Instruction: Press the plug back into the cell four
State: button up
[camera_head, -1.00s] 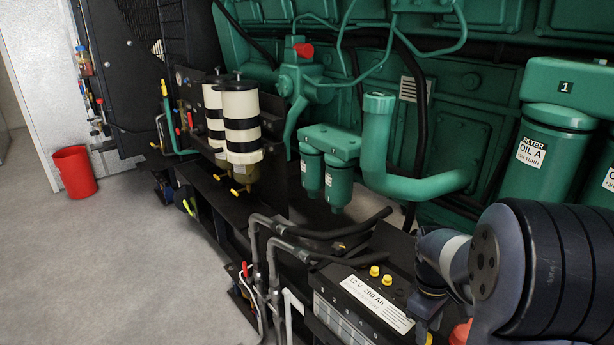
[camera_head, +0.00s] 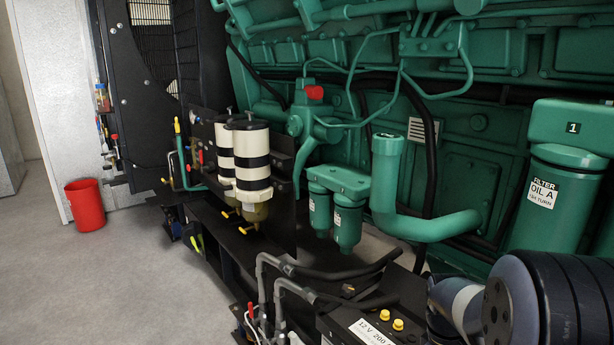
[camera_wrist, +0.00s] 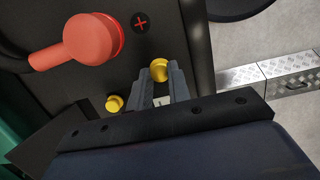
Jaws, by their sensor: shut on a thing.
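The black battery (camera_head: 366,331), with a white "12 V 200 A…" label, is cut off by the bottom edge of the head view. Two yellow plugs (camera_head: 391,320) stand on its top there. In the wrist view the black battery top (camera_wrist: 140,60) fills the middle. My gripper (camera_wrist: 160,80) is shut on a yellow plug (camera_wrist: 159,69) that shows between its fingertips. I cannot tell whether this plug is in a hole or above it. Another yellow plug (camera_wrist: 114,103) sits on the battery to the left. The cell numbers are not readable here.
A red terminal cap (camera_wrist: 93,38) with a plus mark beside it stands close to my gripper. Black cables (camera_head: 340,272) run past the battery. Green engine pipe (camera_head: 425,226) and oil filter (camera_head: 545,200) rise behind.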

jog(key=shift+r+p, duration=2)
jog(key=shift+r, duration=0.1)
